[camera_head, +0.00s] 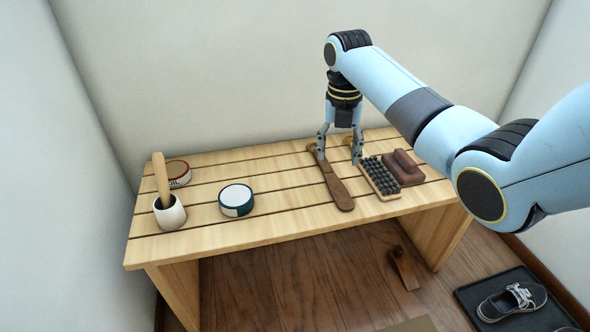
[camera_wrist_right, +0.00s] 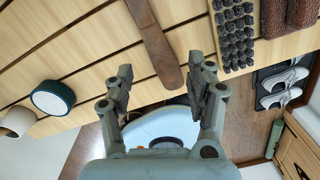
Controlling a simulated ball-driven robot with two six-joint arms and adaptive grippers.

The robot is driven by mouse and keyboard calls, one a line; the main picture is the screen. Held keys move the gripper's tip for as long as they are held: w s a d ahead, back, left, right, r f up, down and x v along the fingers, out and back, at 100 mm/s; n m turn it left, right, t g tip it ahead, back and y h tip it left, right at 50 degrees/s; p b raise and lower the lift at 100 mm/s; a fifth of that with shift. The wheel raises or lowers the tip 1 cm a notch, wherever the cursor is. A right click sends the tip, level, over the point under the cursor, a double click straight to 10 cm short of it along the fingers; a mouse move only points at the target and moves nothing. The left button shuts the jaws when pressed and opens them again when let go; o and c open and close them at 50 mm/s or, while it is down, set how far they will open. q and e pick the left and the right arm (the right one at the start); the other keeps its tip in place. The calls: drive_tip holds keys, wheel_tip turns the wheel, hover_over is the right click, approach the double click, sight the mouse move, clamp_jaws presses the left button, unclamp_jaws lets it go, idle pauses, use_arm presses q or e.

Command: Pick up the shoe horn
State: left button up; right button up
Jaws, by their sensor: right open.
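The shoe horn (camera_head: 337,186) is a long, flat brown piece lying on the slatted wooden bench, its wider end toward the front edge. My right gripper (camera_head: 339,158) points down at the far end of the shoe horn, with its fingers apart and nothing clearly held. In the head view one finger overlaps the shoe horn's far end, and I cannot tell whether they touch. In the right wrist view the shoe horn (camera_wrist_right: 155,42) shows beyond the open fingers (camera_wrist_right: 161,68), its broad end between them. My left gripper is not in view.
A bristled brush (camera_head: 380,178) and a brown block (camera_head: 403,167) lie close right of the shoe horn. A round tin (camera_head: 236,200), another tin (camera_head: 178,173) and a white cup (camera_head: 170,214) with a wooden handle stand left. Shoes (camera_head: 512,301) sit on a dark floor tray.

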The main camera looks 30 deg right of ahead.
drive_tip(key=w+d+r+n, duration=0.1)
drive_tip(key=w+r+n, duration=0.2)
drive_tip(key=w+n, duration=0.1)
drive_tip(key=b, duration=0.3)
hover_over(327, 168)
drive_tip(key=f, duration=0.4)
drive_tip(key=shift+s+d+f, duration=0.15)
drive_tip(key=shift+d+f, duration=0.05)
drive_tip(key=shift+d, duration=0.05)
drive_tip(key=shift+f, duration=0.5)
drive_tip(key=f+b, duration=0.2)
drive_tip(key=f, duration=0.1)
drive_tip(key=f+b, duration=0.1)
drive_tip(key=shift+a+f, duration=0.25)
drive_tip(key=shift+f, duration=0.25)
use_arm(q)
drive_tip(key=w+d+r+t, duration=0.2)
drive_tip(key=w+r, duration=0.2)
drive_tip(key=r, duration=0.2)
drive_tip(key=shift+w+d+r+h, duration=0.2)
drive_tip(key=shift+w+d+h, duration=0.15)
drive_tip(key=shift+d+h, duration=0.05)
use_arm(e)
drive_tip(key=shift+r, duration=0.1)
drive_tip(key=c, duration=0.6)
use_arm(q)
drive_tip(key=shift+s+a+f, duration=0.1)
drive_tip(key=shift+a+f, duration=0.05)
use_arm(e)
clamp_jaws()
